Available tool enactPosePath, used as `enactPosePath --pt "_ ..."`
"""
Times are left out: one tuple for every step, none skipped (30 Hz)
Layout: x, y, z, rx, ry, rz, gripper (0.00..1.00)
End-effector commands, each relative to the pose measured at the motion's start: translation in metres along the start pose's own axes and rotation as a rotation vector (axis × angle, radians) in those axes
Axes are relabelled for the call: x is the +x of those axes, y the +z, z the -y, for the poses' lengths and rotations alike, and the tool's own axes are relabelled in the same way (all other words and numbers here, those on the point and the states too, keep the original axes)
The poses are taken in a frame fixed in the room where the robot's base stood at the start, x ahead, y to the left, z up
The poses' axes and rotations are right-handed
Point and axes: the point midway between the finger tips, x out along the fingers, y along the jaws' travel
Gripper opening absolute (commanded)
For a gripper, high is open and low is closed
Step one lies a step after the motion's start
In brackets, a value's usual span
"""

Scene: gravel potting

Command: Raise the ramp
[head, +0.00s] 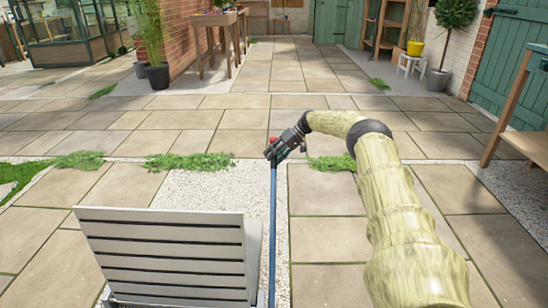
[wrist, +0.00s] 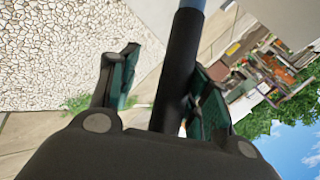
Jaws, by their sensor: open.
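A pale panel with dark cross strips (head: 165,255), which looks like the ramp, stands tilted up at the lower left of the head view. A thin blue pole (head: 272,225) rises beside its right edge, with a red piece (head: 273,140) at the top. My gripper (head: 274,151) is at the upper end of the pole. In the wrist view the pole's black grip (wrist: 177,75) passes between my open fingers (wrist: 165,65), closer to the right finger. Whether that finger touches it is unclear. The panel's lower end is cut off.
Stone paving (head: 220,120) lies open ahead, with a pale gravel strip (head: 207,188) and low green weeds (head: 190,162). A wooden table (head: 525,140) stands at the right edge. A workbench (head: 216,20), potted plants and green doors are farther back.

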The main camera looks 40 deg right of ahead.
Motion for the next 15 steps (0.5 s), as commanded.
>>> enactPosePath --pt "-0.001 -0.001 0.001 -0.001 0.0 0.0 0.48" --pt "-0.002 -0.001 0.002 -0.001 0.0 0.0 0.48" --pt "-0.004 -0.001 0.002 -0.002 0.0 0.0 0.48" --pt "-0.006 -0.001 0.002 -0.002 0.0 0.0 0.48" --pt "-0.009 -0.002 0.003 -0.002 0.0 -0.001 0.48" --pt "-0.014 -0.002 0.003 -0.002 0.0 -0.001 0.48" --pt "-0.018 -0.002 0.003 -0.002 0.0 -0.002 0.48" --pt "-0.022 -0.002 0.003 -0.002 0.0 -0.002 0.48" --pt "-0.029 -0.002 0.002 -0.002 -0.001 -0.001 0.48" --pt "-0.034 -0.002 0.001 -0.001 -0.001 -0.001 0.48" --pt "-0.04 -0.002 0.0 -0.001 0.0 -0.002 0.48" --pt "-0.048 -0.002 -0.001 0.0 -0.001 -0.002 0.48" --pt "-0.053 -0.001 -0.001 0.0 -0.002 -0.002 0.48" --pt "-0.059 -0.001 -0.001 0.0 -0.002 -0.002 0.48" --pt "-0.066 -0.001 -0.002 0.0 -0.003 -0.002 0.48"
